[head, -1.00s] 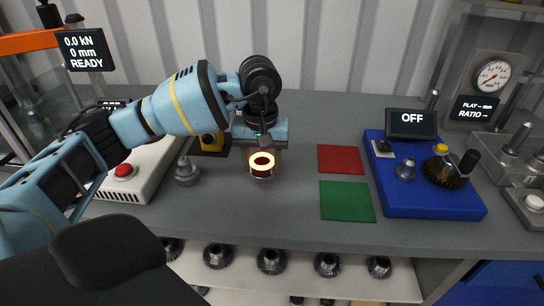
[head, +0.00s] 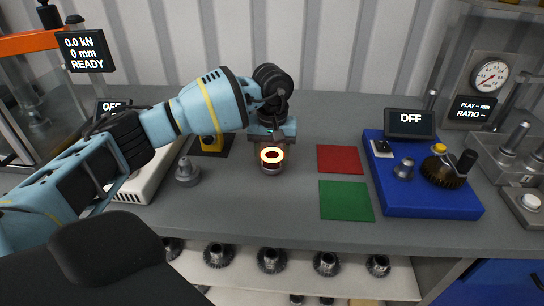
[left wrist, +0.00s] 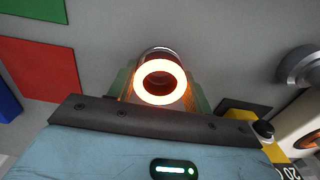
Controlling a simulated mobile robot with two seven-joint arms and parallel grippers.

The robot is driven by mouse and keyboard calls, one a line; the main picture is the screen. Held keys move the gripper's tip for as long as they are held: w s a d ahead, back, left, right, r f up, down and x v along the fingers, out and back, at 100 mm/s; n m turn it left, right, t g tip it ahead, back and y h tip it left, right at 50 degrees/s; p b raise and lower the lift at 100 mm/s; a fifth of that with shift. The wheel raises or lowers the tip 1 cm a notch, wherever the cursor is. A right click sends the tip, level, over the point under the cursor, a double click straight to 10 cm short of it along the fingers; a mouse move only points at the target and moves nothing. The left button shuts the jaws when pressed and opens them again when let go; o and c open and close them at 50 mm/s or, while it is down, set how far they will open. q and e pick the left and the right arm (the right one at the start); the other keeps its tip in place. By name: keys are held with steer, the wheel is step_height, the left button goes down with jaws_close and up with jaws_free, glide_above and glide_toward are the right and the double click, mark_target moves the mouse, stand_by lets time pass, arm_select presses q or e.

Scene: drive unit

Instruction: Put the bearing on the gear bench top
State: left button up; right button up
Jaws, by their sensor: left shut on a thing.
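The bearing (head: 272,157) is a ring with a bright orange-white glowing face and a metallic side. It also shows in the left wrist view (left wrist: 160,68), face towards the camera. My left gripper (head: 271,146) is shut on it, with a finger on either side. The bearing is over the middle of the grey gear bench top (head: 285,215), left of the red and green squares. Whether its underside touches the top I cannot tell. My right gripper is not in view.
A red square (head: 340,159) and a green square (head: 346,200) lie to the right, before a blue unit (head: 425,203) reading OFF. A grey stepped part (head: 187,174) stands left, near a white machine (head: 140,180). Several gears lie on a shelf (head: 240,279) below.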

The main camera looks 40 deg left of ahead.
arm_select(q)
steer(key=shift+f, duration=0.3)
steer(key=shift+f, duration=0.2)
steer(key=o, duration=1.1)
steer(key=shift+o, duration=0.2)
steer(key=shift+r, duration=0.2)
step_height(320, 180, up, 12)
steer(key=shift+f, duration=0.15)
